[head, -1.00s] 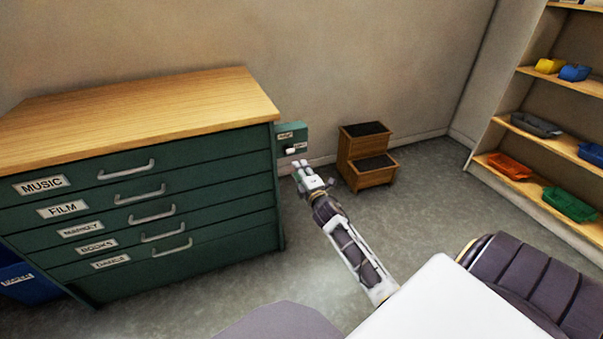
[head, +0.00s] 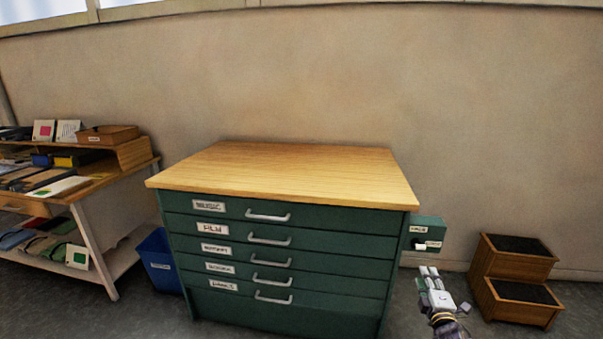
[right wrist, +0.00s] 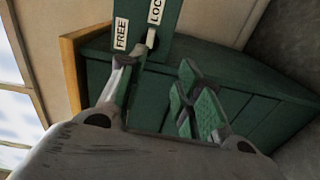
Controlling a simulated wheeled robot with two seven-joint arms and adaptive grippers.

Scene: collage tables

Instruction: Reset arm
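My right gripper (head: 432,273) is at the lower right of the head view, in front of and below a small green box (head: 429,226) on the cabinet's right side. The right wrist view shows its two fingers (right wrist: 155,90) apart, with nothing between them. The box bears a white lever (head: 420,246) and labels; in the right wrist view the lever (right wrist: 151,38) sits between the FREE label (right wrist: 121,34) and a partly cut-off label starting LOC (right wrist: 155,10). The fingers look apart from the lever. My left gripper is not in view.
A green cabinet (head: 345,222) with a wooden top and several shut, labelled drawers stands in the middle. A wooden step stool (head: 490,267) is on the right. A blue bin (head: 160,262) and a laden table (head: 112,182) are on the left. The wooden top is bare.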

